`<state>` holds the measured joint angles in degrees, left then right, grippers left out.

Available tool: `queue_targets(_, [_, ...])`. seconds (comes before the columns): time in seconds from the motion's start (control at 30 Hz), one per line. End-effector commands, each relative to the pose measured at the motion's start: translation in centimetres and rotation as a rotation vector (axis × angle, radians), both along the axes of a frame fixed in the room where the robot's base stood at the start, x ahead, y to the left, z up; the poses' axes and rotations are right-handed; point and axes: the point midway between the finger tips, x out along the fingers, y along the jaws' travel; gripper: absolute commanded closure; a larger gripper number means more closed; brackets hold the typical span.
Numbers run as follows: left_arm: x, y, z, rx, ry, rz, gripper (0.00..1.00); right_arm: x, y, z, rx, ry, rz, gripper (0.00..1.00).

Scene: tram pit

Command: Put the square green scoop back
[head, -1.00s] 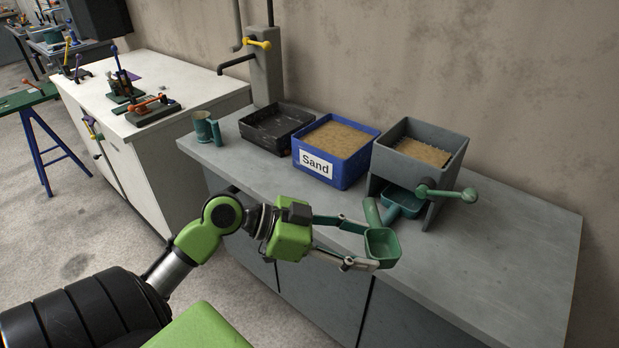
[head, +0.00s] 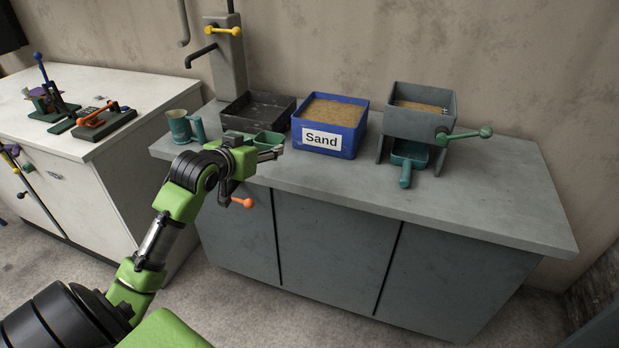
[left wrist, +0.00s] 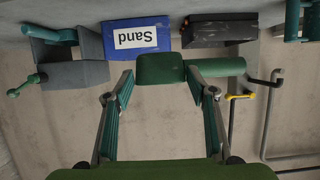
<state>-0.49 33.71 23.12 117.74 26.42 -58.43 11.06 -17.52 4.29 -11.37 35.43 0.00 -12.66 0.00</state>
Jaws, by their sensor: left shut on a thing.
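My left gripper (head: 268,152) is shut on a square green scoop (head: 264,139), which shows just beyond the fingers over the left part of the grey counter. In the left wrist view the scoop (left wrist: 161,68) sits between the fingertips, its round handle (left wrist: 217,67) pointing right. I cannot tell whether it touches the counter. A second green scoop (head: 409,154) is under the grey hopper (head: 420,122), handle toward the front. My right gripper is not in view.
A black tray (head: 257,113), a blue Sand box (head: 329,140) and the hopper stand along the wall. A green mug-like vessel (head: 180,127) is at the counter's left end. The grey counter (head: 480,195) is clear at the right front. An orange-handled thing (head: 242,202) shows below the gripper.

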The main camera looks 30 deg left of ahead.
Motion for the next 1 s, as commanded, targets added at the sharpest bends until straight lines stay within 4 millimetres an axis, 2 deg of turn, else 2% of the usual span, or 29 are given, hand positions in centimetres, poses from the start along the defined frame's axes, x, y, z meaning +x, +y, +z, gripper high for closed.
queue_targets(0.27, [0.1, -0.1, 0.0, 0.0, 0.0, 0.0, 0.71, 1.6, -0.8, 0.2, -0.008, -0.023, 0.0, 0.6])
queue_targets(0.37, [1.0, -0.5, -0.3, -0.002, -0.001, 0.0, 0.71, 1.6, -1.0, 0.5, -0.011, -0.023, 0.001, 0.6])
queue_targets(0.7, [8.2, -4.2, -3.7, -0.004, 0.0, -0.003, 0.71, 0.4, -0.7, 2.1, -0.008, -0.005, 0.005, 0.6])
queue_targets(0.8, [9.6, -4.9, -5.9, -0.003, 0.004, -0.002, 0.71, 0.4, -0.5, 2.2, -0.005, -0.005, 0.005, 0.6])
queue_targets(1.0, [11.4, -5.7, -8.2, 0.001, 0.0, -0.001, 0.71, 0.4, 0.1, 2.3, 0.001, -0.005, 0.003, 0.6])
